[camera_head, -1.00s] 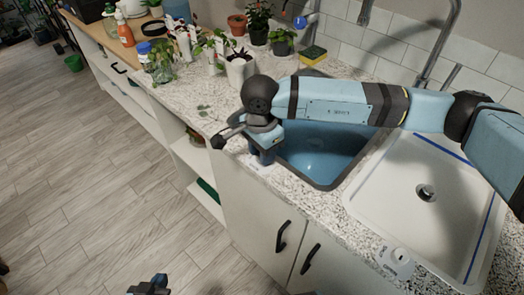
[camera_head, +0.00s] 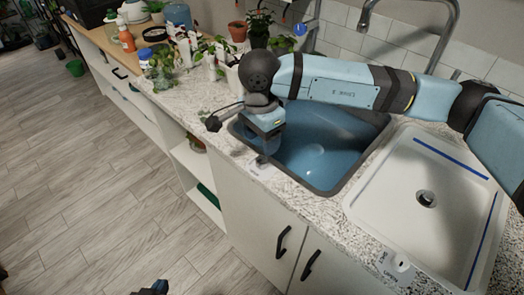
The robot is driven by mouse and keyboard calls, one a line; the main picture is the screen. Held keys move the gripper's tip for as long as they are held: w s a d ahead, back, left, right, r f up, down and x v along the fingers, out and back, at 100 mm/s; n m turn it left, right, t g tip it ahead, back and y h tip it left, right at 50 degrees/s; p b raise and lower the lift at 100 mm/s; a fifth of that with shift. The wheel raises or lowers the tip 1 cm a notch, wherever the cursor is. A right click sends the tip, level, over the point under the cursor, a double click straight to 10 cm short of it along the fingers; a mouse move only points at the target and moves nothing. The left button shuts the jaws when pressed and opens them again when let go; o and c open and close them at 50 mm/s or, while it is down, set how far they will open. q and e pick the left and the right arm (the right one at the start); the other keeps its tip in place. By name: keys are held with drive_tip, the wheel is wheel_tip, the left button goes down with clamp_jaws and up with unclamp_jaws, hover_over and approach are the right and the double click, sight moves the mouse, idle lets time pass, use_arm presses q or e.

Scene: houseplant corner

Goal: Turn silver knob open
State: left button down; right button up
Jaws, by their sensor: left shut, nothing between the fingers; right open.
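A small pale round knob (camera_head: 401,263) sits on a lettered white label on the counter's front strip, before the white basin. A second pale label (camera_head: 262,171) lies on the counter's front edge by the blue basin; a small dark fitting beside it is mostly hidden by my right gripper. I cannot tell which of these is the silver knob. My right gripper (camera_head: 266,153) points down over the blue basin's front left corner, beside that label; its fingertips are hard to see and contact cannot be told. My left gripper (camera_head: 154,287) shows only partly at the bottom edge, shut and empty, over the floor.
The blue basin (camera_head: 322,158) and the white basin (camera_head: 425,165) are set into the speckled counter. A curved metal faucet (camera_head: 447,35) stands behind. Potted plants and bottles crowd the counter's far left. Cabinet doors with dark handles (camera_head: 283,241) face open wooden floor.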

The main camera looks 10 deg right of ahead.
sight(261, 158)
wheel_tip(261, 158, up, 7)
drive_tip(key=shift+r, duration=0.2)
drive_tip(key=shift+w, duration=0.1)
idle(0.4)
